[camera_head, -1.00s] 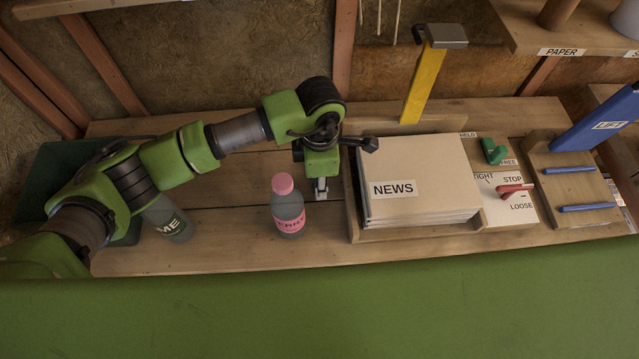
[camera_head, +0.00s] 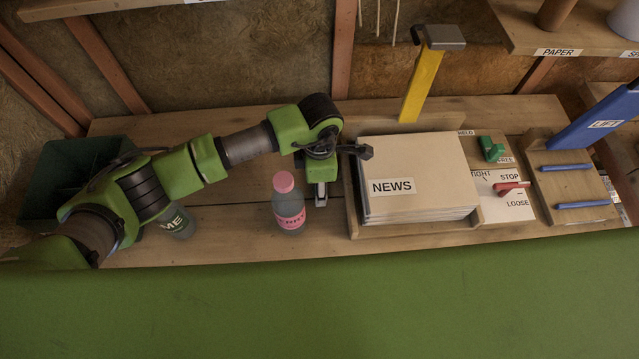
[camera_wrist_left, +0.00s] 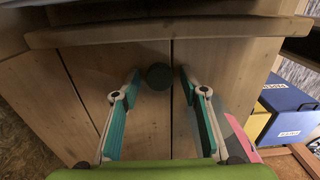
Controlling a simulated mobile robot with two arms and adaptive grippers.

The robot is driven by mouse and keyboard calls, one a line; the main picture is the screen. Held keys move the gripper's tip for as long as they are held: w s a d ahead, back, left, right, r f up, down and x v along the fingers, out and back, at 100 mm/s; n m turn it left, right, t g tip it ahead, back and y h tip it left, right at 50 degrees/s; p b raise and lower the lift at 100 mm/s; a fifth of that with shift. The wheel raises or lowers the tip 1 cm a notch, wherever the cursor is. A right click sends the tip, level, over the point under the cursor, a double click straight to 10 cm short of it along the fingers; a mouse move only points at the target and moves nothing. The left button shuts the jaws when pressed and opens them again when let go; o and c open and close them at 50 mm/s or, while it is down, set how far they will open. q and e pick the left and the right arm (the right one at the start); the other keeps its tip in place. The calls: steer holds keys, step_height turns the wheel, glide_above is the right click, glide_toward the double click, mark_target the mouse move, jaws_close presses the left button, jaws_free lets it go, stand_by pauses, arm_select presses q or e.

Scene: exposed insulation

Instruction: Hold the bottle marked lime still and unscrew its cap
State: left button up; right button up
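The bottle marked with letters ending in ME (camera_head: 177,222), which I take as lime, stands on the bench at the left. My left arm hides its top and cap. A second bottle with a pink cap and pink label (camera_head: 289,211) stands upright near the bench middle. My left gripper (camera_head: 320,194) is just right of this pink-capped bottle, pointing down at the bench. In the left wrist view my left gripper (camera_wrist_left: 159,79) has its teal-padded fingers apart. A dark round thing (camera_wrist_left: 159,76) shows between the fingertips; I cannot tell what it is. My right gripper is not in view.
A NEWS paper stack (camera_head: 415,165) in a wooden holder stands close right of my left gripper. A dark green crate (camera_head: 62,178) is at the left. A yellow post (camera_head: 423,85), a green handle (camera_head: 491,149), a red lever (camera_head: 511,188) and a blue LIFT lever (camera_head: 600,122) lie farther right.

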arm_select(q)
steer(key=shift+r, duration=0.1)
step_height(320, 180, up, 12)
steer(key=b, duration=0.3)
stand_by(0.3)
